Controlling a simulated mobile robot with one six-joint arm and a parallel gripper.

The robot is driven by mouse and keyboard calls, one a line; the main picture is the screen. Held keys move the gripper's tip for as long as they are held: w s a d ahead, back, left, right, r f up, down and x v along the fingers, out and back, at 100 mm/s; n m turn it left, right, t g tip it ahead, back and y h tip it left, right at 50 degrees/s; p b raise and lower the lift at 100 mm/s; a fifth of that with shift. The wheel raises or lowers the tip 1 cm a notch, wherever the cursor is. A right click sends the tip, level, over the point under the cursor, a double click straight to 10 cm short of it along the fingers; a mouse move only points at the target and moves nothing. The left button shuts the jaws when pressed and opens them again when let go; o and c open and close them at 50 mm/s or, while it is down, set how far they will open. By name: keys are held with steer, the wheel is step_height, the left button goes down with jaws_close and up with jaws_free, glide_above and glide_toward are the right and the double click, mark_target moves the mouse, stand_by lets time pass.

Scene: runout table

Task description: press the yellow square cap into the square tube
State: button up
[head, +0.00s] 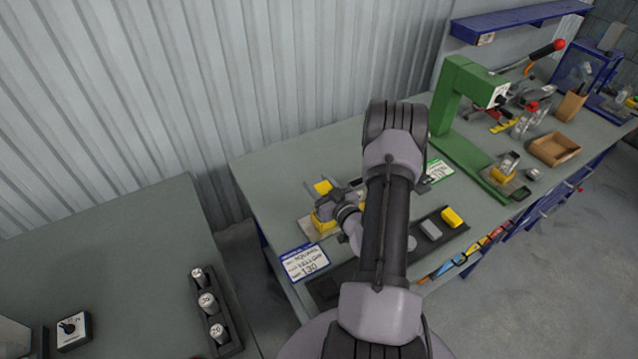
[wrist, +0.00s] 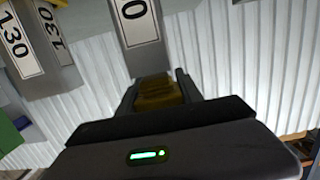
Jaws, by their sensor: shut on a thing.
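In the wrist view a dark yellow cap (wrist: 157,92) sits between the two fingers of my gripper (wrist: 157,90), which is shut on it. Straight beyond the cap is a grey square tube (wrist: 143,52) with a white label ending in "0". The cap's far edge lies close to the tube's end; I cannot tell whether they touch or how well they line up. In the head view my gripper (head: 337,207) is at the yellow and grey holder (head: 323,224) on the bench. My arm hides part of this area, and I cannot make out the held cap there.
A dark tray (head: 462,231) holds another yellow cap (head: 452,217) and a grey one (head: 430,229). A green press (head: 455,125) stands to the right. The corrugated wall (head: 300,75) is close behind.

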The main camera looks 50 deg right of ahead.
steer(key=shift+f+b, duration=0.4)
steer(key=shift+f, duration=0.25)
steer(key=o, duration=1.4)
steer(key=shift+p+v, duration=0.4)
steer(key=shift+v, duration=8.3)
